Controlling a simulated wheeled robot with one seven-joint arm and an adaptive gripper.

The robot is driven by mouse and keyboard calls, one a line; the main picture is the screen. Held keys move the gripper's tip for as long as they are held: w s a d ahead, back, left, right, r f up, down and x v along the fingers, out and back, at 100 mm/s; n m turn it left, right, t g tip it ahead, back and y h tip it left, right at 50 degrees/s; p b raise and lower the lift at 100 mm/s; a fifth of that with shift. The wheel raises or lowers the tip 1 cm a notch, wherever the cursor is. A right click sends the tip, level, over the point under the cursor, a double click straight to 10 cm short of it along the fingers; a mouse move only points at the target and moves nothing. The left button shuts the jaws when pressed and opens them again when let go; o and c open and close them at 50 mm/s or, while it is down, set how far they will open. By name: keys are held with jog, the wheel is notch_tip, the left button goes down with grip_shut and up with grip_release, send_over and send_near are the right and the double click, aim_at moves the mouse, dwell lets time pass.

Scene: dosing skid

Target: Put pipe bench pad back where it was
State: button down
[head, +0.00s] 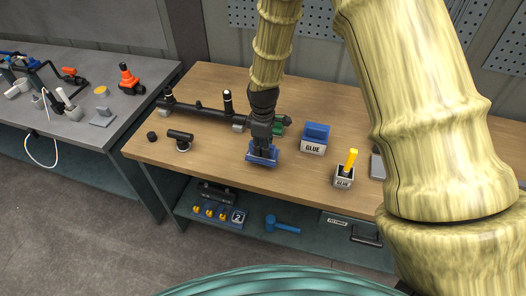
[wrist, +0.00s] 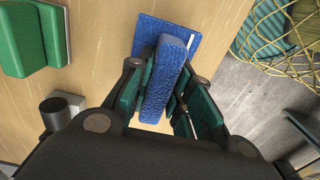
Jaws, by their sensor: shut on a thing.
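A blue pad, which I take to be the pipe bench pad (head: 262,160), is at the front part of the wooden bench. It has a flat base and a raised textured ridge (wrist: 165,85). My gripper (head: 262,146) is shut on that ridge, with one finger on each side, as the wrist view shows (wrist: 168,95). The gripper points down, and the base sits below the fingers. I cannot tell whether the base touches the bench top or hangs just above it.
The wooden bench (head: 215,172) holds a black pipe (head: 200,110) behind, a green block (wrist: 30,35), a black tee (head: 180,138), a blue-topped GLUE box (head: 314,140) and a GLUE holder (head: 344,175) with a yellow handle. My arm hides the bench's right part. A grey bench (head: 60,125) stands left.

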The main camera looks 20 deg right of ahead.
jog(key=shift+s+f, duration=0.15)
jog(key=shift+f, duration=0.15)
jog(key=shift+f+p, duration=0.8)
jog(key=shift+f, duration=0.6)
jog(key=shift+f, duration=0.15)
jog(key=c, duration=1.3)
grip_release()
jog(key=shift+r+b, duration=1.9)
jog(key=shift+r, duration=4.25)
